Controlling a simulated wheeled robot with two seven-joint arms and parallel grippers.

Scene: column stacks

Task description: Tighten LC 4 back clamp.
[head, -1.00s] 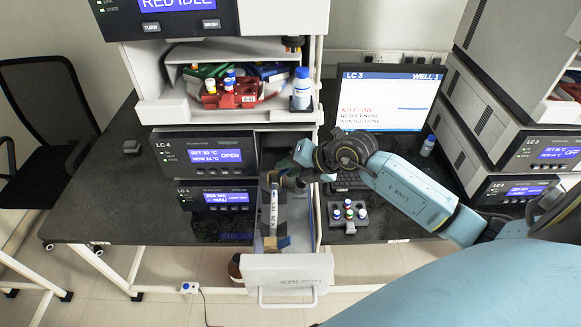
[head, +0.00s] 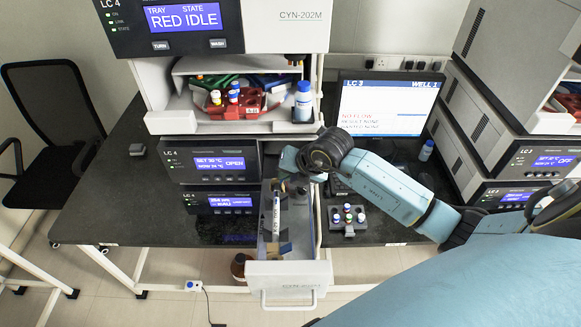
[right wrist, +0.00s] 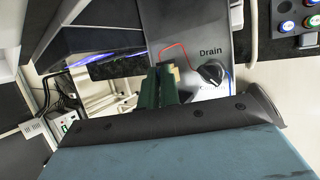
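The LC 4 stack stands at centre left, its oven panel (head: 212,163) reading OPEN. Its drawer (head: 290,274) is pulled out at the front. A slim pale column (head: 276,218) with a printed label lies lengthwise in the drawer. A dark piece with a yellowish part is at the column's far end; I cannot tell whether it is the back clamp. My right gripper (head: 287,162) is above the drawer's far end. In the right wrist view its dark green fingers (right wrist: 160,86) are close together, with a yellowish bit by their tips. Their grip is unclear. My left gripper is out of view.
A black knob (right wrist: 212,72) marked Drain is close to the right fingers in the right wrist view. A rack of capped vials (head: 347,218) stands right of the drawer. A monitor (head: 388,104) is behind my right arm. The bench left of the stack is mostly clear.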

